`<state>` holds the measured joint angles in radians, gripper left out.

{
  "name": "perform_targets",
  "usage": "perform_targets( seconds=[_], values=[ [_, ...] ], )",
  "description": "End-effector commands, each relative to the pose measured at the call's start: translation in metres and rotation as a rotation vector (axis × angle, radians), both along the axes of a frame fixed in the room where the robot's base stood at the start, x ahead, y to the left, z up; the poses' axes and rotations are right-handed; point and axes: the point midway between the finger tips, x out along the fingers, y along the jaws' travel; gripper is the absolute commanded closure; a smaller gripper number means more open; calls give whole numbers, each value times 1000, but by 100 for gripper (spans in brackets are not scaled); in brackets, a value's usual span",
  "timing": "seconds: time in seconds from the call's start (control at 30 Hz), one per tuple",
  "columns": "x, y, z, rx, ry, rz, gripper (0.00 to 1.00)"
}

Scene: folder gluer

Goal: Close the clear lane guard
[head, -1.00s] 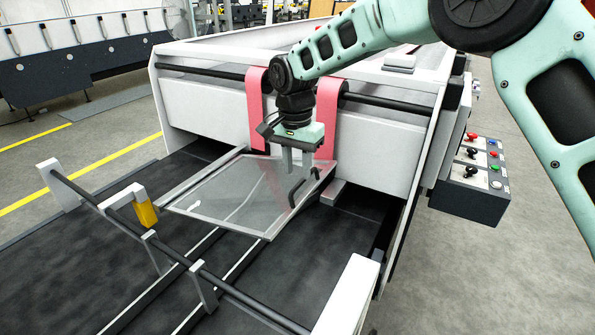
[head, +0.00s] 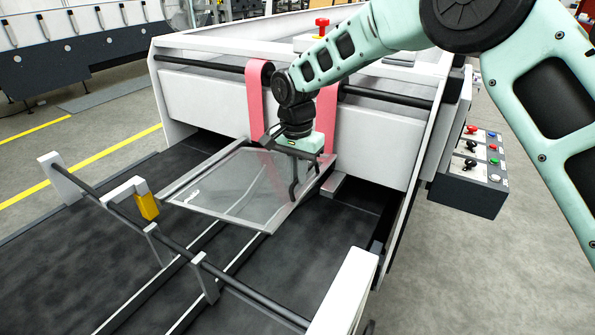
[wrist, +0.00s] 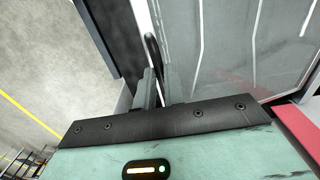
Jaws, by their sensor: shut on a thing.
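The clear lane guard (head: 225,190) is a see-through panel in a thin grey frame. In the head view it slopes out from the machine's front over the dark bed, with its outer edge toward the crossbar. A black handle (head: 294,190) stands on its right part. My gripper (head: 297,178) is above that right part, with its fingers shut on the handle. In the wrist view the fingers (wrist: 160,88) close around the black handle (wrist: 151,50), and the panel (wrist: 225,50) fills the right side. The fingers hide part of the handle.
A black crossbar (head: 105,211) on white posts runs in front of the guard, with a yellow-ended bracket (head: 146,206) near the panel's left corner. Pink belts (head: 256,95) hang behind my gripper. A control box (head: 470,172) is at right. Open floor lies beyond it.

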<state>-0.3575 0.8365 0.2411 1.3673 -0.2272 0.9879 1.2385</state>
Motion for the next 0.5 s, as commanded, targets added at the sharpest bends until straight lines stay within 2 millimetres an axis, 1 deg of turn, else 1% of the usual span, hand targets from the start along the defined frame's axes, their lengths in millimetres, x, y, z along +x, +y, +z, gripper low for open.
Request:
perform_targets(
  seconds=[0.03,0.27,0.5],
  values=[
    [-1,-2,-8,6,-3,0,100],
    [-6,-10,-41,68,-43,0,100],
    [-12,-18,-78,96,-64,-1,100]
  ],
)
